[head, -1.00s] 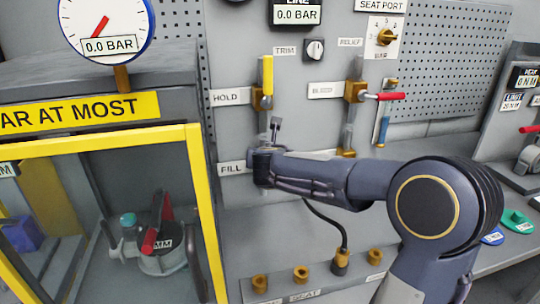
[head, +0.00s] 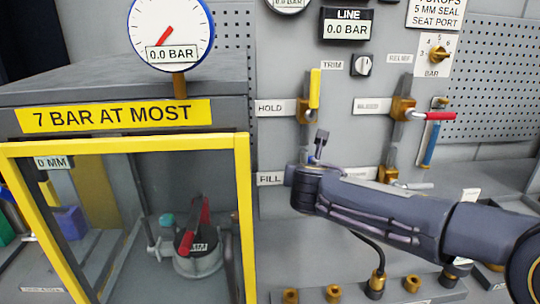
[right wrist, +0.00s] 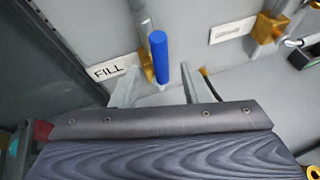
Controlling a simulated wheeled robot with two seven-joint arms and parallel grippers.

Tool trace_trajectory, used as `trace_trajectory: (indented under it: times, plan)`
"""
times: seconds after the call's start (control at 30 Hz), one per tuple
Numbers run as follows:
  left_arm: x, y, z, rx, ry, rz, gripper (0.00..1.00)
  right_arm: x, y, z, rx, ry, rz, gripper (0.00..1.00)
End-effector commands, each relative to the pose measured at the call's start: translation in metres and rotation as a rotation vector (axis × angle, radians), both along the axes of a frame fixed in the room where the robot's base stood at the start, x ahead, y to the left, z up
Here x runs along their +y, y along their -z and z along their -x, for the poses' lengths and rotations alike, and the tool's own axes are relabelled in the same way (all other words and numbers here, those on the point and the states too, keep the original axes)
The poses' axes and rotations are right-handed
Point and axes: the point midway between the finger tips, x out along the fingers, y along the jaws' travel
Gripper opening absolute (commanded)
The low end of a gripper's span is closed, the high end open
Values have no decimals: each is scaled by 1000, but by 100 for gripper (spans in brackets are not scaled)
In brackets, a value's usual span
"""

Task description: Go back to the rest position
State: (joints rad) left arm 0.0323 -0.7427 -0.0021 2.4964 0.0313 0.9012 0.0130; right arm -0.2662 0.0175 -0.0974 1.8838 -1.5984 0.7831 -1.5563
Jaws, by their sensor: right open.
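My right arm comes in from the right in the head view, with its wrist in front of the panel just right of the FILL label (head: 270,178). In the right wrist view my right gripper (right wrist: 163,92) is open. Its two fingers stand apart on either side of the blue handle (right wrist: 158,55) of the fill valve. I cannot tell whether either finger touches the handle. In the head view my arm hides this handle. My left gripper is not in view.
A yellow-framed enclosure (head: 245,210) stands at the left, with a red-handled valve (head: 197,250) inside. Brass fittings (head: 333,293) line the bench below. The gauge (head: 171,32) reads 0.0 BAR.

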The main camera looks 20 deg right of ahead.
Motion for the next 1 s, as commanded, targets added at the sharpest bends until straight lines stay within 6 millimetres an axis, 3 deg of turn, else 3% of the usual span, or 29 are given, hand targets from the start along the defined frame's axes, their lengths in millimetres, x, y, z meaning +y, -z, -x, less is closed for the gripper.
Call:
trace_trajectory:
  times: [0.13, 0.23, 0.37, 0.43, 0.6, 0.7, 0.83, 1.0]
  plan:
    - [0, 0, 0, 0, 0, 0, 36, -1, 2, 3, -2, 11, -21, 41]
    - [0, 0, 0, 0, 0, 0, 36, -8, 13, 22, -21, 88, -166, 41]
    - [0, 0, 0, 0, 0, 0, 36, -14, 47, 79, -81, 345, -602, 41]
    - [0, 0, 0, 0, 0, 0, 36, -8, 71, 119, -125, 551, -904, 41]
    - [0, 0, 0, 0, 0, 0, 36, 37, 120, 208, -213, 1144, -1583, 41]
    - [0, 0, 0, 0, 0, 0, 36, 71, 136, 244, -240, 1487, -1876, 41]
    - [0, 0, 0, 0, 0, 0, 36, 105, 146, 272, -244, 1837, -2105, 41]
    - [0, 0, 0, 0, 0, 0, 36, 125, 148, 284, -233, 2048, -2212, 41]
